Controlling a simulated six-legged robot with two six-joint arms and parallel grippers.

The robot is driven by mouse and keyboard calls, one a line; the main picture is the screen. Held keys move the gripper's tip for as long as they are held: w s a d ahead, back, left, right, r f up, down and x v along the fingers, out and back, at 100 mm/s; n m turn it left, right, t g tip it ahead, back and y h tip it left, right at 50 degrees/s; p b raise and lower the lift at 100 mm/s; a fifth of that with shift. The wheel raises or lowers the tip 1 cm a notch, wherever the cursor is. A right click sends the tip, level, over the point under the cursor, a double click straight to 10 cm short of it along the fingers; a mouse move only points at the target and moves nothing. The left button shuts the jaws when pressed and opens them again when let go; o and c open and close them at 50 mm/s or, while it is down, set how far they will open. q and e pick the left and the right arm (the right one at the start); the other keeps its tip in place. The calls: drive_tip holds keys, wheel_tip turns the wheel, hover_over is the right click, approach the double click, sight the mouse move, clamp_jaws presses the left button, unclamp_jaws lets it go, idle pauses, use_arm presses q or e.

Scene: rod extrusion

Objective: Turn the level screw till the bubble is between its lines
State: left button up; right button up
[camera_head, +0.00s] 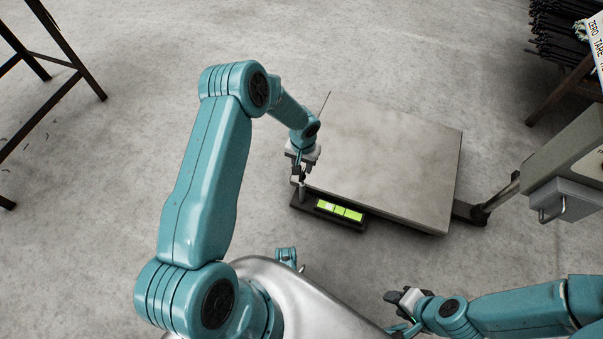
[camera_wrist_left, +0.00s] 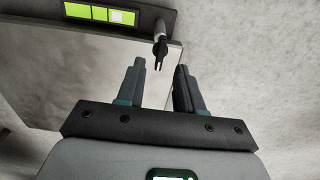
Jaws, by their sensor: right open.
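The level vial (camera_head: 340,211) is a green strip in a dark housing on the front edge of the floor scale. It also shows in the left wrist view (camera_wrist_left: 100,14). Its pale bubble (camera_wrist_left: 117,16) sits outside the two dark lines, on the side nearer the screw. The dark level screw (camera_wrist_left: 160,42) stands beside the vial; in the head view (camera_head: 302,192) it is at the housing's left end. My left gripper (camera_wrist_left: 160,64) is open, with the screw in line with the finger gap, apparently just beyond the tips. My right gripper (camera_head: 398,304) is open and empty, low at the right.
The scale's grey platform (camera_head: 385,160) lies behind the vial. A scale column with a box (camera_head: 565,165) stands at the right. Dark racks with rods (camera_head: 565,35) are at top right, and a dark metal frame (camera_head: 75,65) is at top left. The floor between is clear.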

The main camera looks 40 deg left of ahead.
use_arm(q)
wheel_tip(320, 180, down, 5)
drive_tip(key=shift+r+b, duration=0.15)
drive_tip(key=shift+b, duration=0.4)
clamp_jaws()
